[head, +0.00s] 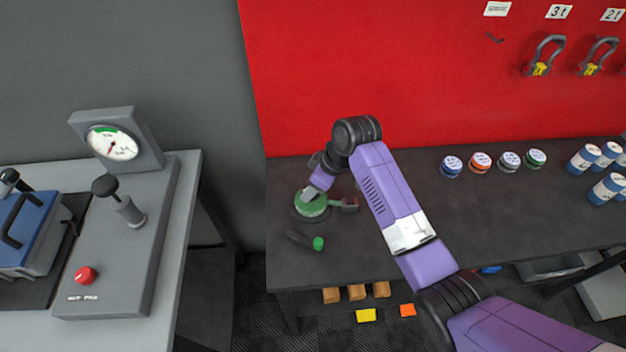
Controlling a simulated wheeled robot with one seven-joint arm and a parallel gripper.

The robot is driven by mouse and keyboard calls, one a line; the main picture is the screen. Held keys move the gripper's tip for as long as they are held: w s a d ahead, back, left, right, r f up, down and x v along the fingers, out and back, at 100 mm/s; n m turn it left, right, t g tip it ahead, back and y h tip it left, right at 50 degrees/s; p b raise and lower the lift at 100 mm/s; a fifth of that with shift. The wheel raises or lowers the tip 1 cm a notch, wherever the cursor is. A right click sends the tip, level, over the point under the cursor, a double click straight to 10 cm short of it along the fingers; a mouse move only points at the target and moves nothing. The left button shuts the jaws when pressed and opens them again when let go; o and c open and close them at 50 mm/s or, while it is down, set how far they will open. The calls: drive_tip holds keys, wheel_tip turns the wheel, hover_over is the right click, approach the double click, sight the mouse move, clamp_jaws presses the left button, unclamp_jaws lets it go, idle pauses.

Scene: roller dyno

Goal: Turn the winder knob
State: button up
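A round green part (311,207) sits on a dark round base near the left end of the dark workbench. It looks like the winder, but I cannot make out its knob for certain. My gripper (317,191) points down at this green part from above, at its upper edge. The fingers are small and partly hidden by my own wrist, so I cannot tell whether they touch it or are open or shut. A small dark piece with a reddish end (346,204) lies just right of the green part.
A dark tool with a green end (318,243) lies in front. A grey console with a dial (112,142) and lever stands left across a gap. Shackles (543,57) hang on the red wall.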

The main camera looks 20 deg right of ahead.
drive_tip(key=shift+m+t+p, duration=0.3)
drive_tip(key=shift+m+p, duration=0.1)
drive_tip(key=shift+m, duration=0.5)
drive_tip(key=o, duration=1.4)
drive_tip(key=shift+c, duration=0.2)
drive_tip(key=shift+r, duration=0.1)
drive_tip(key=b+v, duration=0.1)
drive_tip(key=v, duration=0.6)
drive_tip(key=shift+r, duration=0.3)
drive_tip(key=shift+s+a, duration=0.1)
drive_tip(key=shift+a, duration=0.05)
